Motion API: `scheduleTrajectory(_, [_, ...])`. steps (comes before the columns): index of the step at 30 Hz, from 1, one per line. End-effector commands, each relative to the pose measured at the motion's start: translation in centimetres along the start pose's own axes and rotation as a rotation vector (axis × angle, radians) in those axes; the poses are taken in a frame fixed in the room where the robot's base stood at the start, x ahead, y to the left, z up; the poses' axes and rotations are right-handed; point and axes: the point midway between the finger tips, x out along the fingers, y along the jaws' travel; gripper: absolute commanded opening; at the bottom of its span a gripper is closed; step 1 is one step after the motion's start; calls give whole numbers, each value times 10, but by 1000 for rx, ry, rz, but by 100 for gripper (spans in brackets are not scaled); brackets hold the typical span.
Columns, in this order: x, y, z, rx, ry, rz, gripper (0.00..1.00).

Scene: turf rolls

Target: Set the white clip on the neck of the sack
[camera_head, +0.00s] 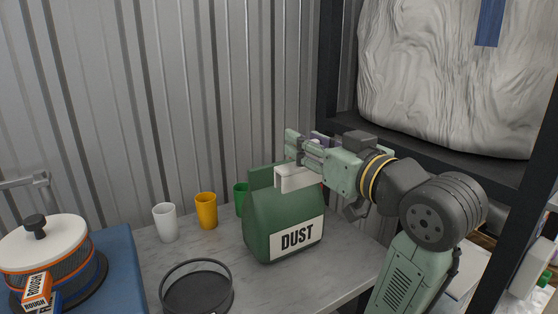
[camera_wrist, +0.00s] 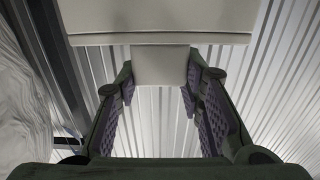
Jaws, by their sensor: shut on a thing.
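The green sack (camera_head: 262,222), labelled DUST, stands upright on the grey table, its narrower neck (camera_head: 262,178) at the top. The white clip (camera_head: 298,178) is at the right part of the neck in the head view, overlapping it; I cannot tell whether it is around the neck or only in front of it. My gripper (camera_head: 304,150) is just above the clip, reaching in from the right. In the wrist view the clip (camera_wrist: 160,24) shows as a wide pale bar with a stub held between the fingers of my gripper (camera_wrist: 160,82). The sack is not seen there.
A white cup (camera_head: 165,223), an orange cup (camera_head: 206,211) and a partly hidden green cup (camera_head: 240,199) stand left of the sack. A round dark sieve (camera_head: 197,290) lies in front. A dark rack post (camera_head: 328,70) rises behind my arm. A corrugated wall closes the back.

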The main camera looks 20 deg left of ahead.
Motion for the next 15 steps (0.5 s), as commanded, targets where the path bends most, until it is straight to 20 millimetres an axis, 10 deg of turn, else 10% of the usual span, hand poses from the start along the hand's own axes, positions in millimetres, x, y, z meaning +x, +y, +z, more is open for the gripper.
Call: scheduleTrajectory(15, [125, 34, 14, 2, -4, -3, 8])
